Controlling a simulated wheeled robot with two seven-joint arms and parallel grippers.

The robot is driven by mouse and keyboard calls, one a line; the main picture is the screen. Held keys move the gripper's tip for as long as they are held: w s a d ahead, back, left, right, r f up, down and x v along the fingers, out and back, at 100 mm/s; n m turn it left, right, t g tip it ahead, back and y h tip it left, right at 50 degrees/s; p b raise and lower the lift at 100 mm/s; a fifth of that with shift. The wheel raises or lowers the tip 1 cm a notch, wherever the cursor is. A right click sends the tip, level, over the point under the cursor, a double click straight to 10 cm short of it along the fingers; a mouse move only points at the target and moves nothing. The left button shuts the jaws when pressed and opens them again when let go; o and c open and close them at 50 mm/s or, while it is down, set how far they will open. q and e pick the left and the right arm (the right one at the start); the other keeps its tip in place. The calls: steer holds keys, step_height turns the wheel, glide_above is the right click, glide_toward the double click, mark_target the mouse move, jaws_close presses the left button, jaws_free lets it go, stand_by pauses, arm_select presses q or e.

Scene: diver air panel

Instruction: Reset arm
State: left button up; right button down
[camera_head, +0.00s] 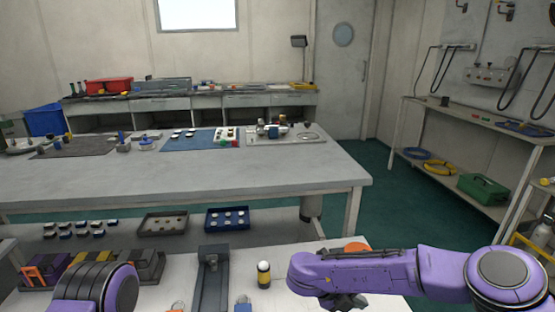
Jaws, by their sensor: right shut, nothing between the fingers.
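My right arm comes in from the right, low over the near white bench (230,262). Its gripper (343,300) is shut and empty, and its dark fingers show just under the purple forearm at the bottom edge. My left arm shows only as a purple and grey link at the bottom left; its gripper is out of view. A small black and yellow cylinder with a pale top (264,275) stands on the bench to the left of the right forearm. An orange round thing (357,246) is partly hidden behind that forearm.
A dark grey channel-shaped fixture (213,275) stands on the near bench. Behind are a brown tray (163,222), a blue tray (227,218) and a long grey table (200,180) with mats and small parts. A shelf (470,120) with a green box (483,188) stands right.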

steer(key=f+n+t, duration=0.1)
steer(key=f+n, duration=0.1)
steer(key=n, duration=0.1)
steer(key=s+f+n+t+p, duration=0.1)
steer(key=f+n+t, duration=0.1)
steer(key=f+n, duration=0.1)
steer(key=shift+s+d+f+t, duration=0.1)
steer(key=shift+s+t, duration=0.1)
steer(key=shift+t, duration=0.1)
steer(key=s+d+f+n+t+y+p, duration=0.2)
steer(key=s+f+n+t+y, duration=0.1)
steer(key=s+f+n, duration=0.75)
arm_select(q)
steer(key=r, duration=0.1)
steer(key=r+p, duration=0.1)
steer(key=r, duration=0.3)
steer(key=shift+w+p, duration=0.3)
steer(key=shift+p, duration=0.05)
arm_select(e)
steer(key=s+d+n+g+y, duration=0.1)
steer(key=s+d+n, duration=0.3)
steer(key=s, duration=0.5)
steer(key=s+d+n+g+y, duration=0.2)
steer(key=s+d+n+g, duration=0.2)
steer(key=s+n, duration=0.3)
steer(key=s, duration=0.3)
steer(key=shift+s+r, duration=0.15)
steer(key=shift+r, duration=0.1)
